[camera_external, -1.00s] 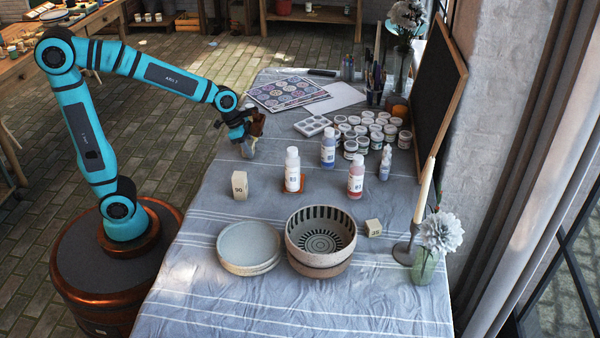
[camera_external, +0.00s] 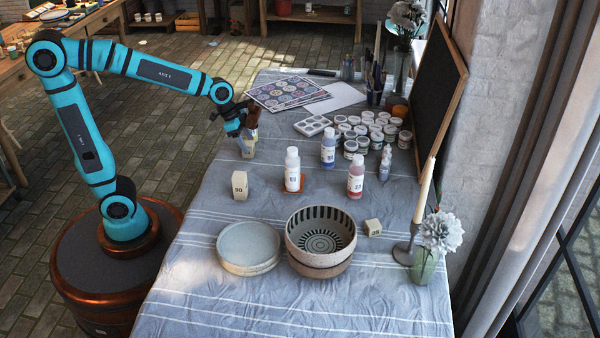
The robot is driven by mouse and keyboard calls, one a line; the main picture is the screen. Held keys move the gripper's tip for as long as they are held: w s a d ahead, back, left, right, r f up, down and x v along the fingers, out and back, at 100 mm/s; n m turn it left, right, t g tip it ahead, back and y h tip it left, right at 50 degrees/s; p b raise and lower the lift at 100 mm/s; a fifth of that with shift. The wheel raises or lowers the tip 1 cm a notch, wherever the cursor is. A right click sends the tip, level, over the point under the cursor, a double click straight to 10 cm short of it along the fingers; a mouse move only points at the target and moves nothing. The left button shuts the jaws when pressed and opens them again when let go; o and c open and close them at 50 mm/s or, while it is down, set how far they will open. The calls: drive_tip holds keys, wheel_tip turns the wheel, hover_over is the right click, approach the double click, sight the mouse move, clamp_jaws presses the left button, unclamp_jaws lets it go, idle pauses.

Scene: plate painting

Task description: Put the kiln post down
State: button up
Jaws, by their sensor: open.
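A pale kiln post (camera_external: 249,149) stands on the grey cloth near the table's left edge, close under my gripper. My gripper (camera_external: 249,131) is open, at the top of this post; whether its fingers still touch the post is too small to tell. A taller pale block marked 90 (camera_external: 240,186) stands upright nearer the camera. A small pale cube (camera_external: 373,227) with a number on it sits right of the patterned bowl. The arm reaches in from the left.
A white bottle (camera_external: 292,170) stands on an orange coaster, with blue (camera_external: 328,148) and pink (camera_external: 356,176) bottles to its right. Stacked plates (camera_external: 248,246) and the bowl (camera_external: 320,242) are in front. Pattern sheets (camera_external: 284,93) lie behind. Cloth around the 90 block is clear.

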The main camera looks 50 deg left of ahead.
drive_tip(key=v, duration=0.9)
drive_tip(key=s+a+r+n+t+y, duration=0.1)
drive_tip(key=s+a+r+n+t, duration=0.3)
drive_tip(key=r, duration=0.7)
drive_tip(key=s+a+r+n+t+y, duration=0.2)
drive_tip(key=s+a+r+n+t, duration=0.2)
drive_tip(key=s+a+r+t, duration=0.4)
drive_tip(key=a+r+t, duration=0.2)
drive_tip(key=a+r, duration=0.1)
drive_tip(key=a, duration=0.1)
drive_tip(key=shift+s+a+n, duration=0.2)
drive_tip(key=shift+a+n, duration=0.1)
drive_tip(key=shift+n, duration=0.1)
drive_tip(key=shift+o, duration=0.4)
drive_tip(key=shift+s+a+r, duration=0.1)
drive_tip(key=shift+s+r, duration=0.15)
drive_tip(key=shift+s, duration=0.05)
